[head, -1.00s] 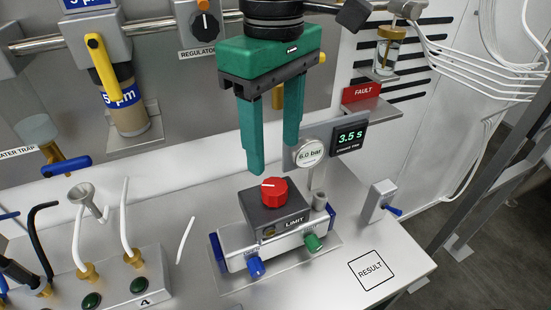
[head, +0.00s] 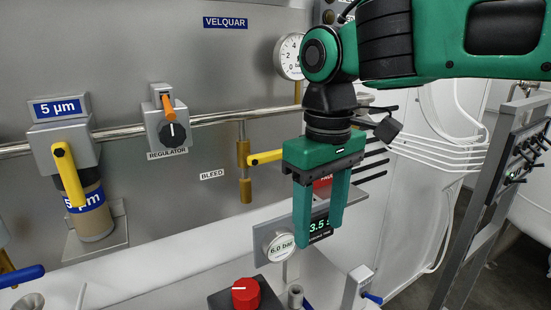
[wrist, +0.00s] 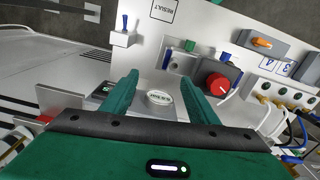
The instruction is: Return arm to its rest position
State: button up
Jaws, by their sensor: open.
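My gripper (head: 318,222) is green, points down and is open, with nothing between its fingers. In the head view it hangs in front of the panel, above and to the right of the red knob (head: 245,293). The knob sits on a dark block and is apart from the gripper. In the wrist view the two fingers (wrist: 160,88) are spread, with the round 6.0 bar gauge (wrist: 160,98) seen between them and the red knob (wrist: 218,84) beyond the right finger. My gripper partly covers the 3.5 s display (head: 320,228) and the red FAULT sign (head: 323,186).
A horizontal pipe (head: 215,118) crosses the panel, with the regulator (head: 170,132), a yellow-handled bleed valve (head: 244,165) and a 5 µm filter (head: 90,210) on it. White hoses (head: 440,155) hang at the right. A grey frame (head: 490,200) stands farther right.

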jog(key=d+f+m, duration=0.4)
jog(key=d, duration=0.6)
jog(key=d+f+m, duration=0.3)
jog(key=d, duration=0.8)
jog(key=s+d+f+m, duration=0.7)
jog(key=s+d+f, duration=0.1)
jog(key=s+d, duration=0.4)
jog(key=shift+s+d+f, duration=0.2)
jog(key=shift+d+f, duration=0.15)
jog(key=shift+d, duration=0.3)
